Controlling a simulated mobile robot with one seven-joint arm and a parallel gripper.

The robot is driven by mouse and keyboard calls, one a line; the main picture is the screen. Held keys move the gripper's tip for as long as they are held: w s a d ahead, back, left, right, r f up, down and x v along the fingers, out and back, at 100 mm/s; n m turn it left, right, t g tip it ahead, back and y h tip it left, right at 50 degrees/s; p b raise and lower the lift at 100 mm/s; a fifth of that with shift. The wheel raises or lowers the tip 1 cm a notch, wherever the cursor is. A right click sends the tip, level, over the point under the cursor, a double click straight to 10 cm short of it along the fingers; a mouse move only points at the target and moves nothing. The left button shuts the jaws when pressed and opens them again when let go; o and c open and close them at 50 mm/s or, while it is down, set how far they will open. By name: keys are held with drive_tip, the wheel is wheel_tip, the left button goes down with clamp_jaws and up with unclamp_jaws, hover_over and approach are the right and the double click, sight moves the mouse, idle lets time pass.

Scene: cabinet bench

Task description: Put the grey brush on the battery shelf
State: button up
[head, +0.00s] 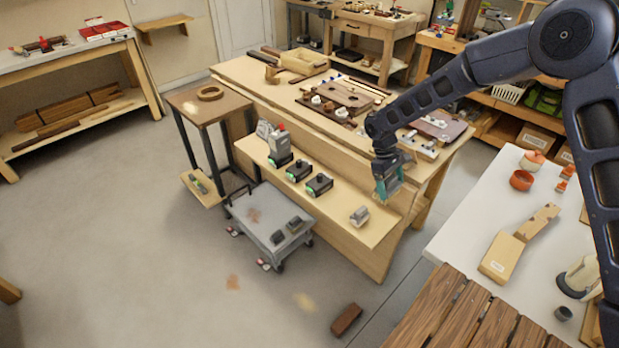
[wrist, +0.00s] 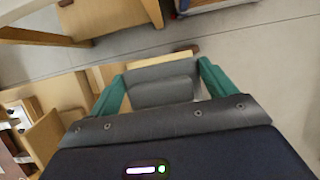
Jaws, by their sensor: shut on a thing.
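My gripper (head: 388,187) has teal fingers and hangs over the right end of the battery shelf (head: 337,207), a long low pale-wood ledge. In the wrist view the gripper (wrist: 163,80) is shut on a grey block-like thing (wrist: 163,91), which I take to be the grey brush. It lies between the two fingers; its underside is hidden. In the head view the held thing is mostly hidden by the fingers. Two dark batteries with green parts (head: 299,170) (head: 319,184) stand on the shelf, left of my gripper.
A light grey item (head: 359,216) sits on the shelf near its front edge, just left of my gripper. A grey charger-like unit (head: 279,147) stands at the shelf's left. A grey cart (head: 258,214) carrying dark blocks stands in front. The workbench top (head: 248,75) rises behind.

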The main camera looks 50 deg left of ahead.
drive_tip(key=shift+s+a+f, duration=0.1)
drive_tip(key=shift+s+a, duration=0.1)
drive_tip(key=shift+s, duration=0.15)
wheel_tip(320, 180, down, 20)
drive_tip(key=shift+r, duration=0.1)
idle(0.4)
drive_tip(key=shift+f, duration=0.2)
drive_tip(key=o, duration=0.9)
drive_tip(key=shift+o, duration=0.2)
drive_tip(key=v, duration=1.2)
drive_tip(key=shift+r, duration=0.15)
